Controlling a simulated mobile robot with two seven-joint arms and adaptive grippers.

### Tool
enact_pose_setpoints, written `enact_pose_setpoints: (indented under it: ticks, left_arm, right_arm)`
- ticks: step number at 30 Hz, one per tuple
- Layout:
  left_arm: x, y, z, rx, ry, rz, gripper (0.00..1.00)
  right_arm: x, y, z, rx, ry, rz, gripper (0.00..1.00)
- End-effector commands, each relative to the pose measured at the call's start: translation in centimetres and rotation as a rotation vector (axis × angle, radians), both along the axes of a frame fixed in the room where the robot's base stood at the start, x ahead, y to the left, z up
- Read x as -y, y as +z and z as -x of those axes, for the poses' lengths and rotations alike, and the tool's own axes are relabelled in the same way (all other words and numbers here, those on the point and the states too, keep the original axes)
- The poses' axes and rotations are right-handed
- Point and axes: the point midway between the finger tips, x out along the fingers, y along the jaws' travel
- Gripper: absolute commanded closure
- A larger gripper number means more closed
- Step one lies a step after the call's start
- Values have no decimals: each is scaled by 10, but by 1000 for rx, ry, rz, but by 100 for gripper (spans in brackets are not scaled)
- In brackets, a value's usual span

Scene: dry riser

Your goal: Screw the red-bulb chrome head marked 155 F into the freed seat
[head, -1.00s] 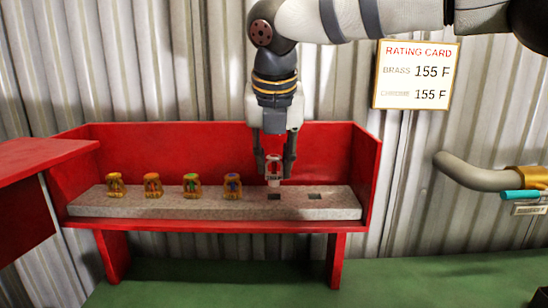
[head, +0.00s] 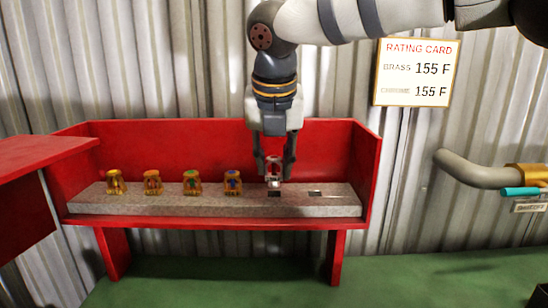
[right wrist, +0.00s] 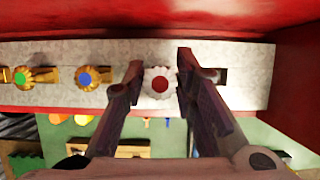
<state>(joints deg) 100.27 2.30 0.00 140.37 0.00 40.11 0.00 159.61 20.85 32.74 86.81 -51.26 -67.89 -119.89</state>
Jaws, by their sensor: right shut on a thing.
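My right gripper (head: 274,172) points down and is shut on a small chrome head (head: 274,178) with a red bulb. It holds the head just above and behind an empty dark slot (head: 274,195) in the grey rack (head: 215,210). In the right wrist view the red bulb and pale chrome rim (right wrist: 160,84) sit between the two fingers. The marking on the head is too small to read now. I cannot tell which seat is the freed one. My left gripper is not in view.
Several brass heads stand in the rack, with blue (head: 233,182), green (head: 191,182), red (head: 152,182) and yellow-orange (head: 115,182) tops. A second empty slot (head: 315,193) lies right. A red shelf (head: 350,170) encloses the rack. A pipe (head: 475,172) and rating card (head: 416,72) are right.

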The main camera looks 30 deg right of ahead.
Motion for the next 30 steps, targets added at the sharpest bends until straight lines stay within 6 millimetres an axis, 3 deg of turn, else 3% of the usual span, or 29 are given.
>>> enact_pose_setpoints:
  ticks: [30]
  left_arm:
    - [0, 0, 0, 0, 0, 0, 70]
  right_arm:
    - [0, -25, 0, -1, 1, 1, 100]
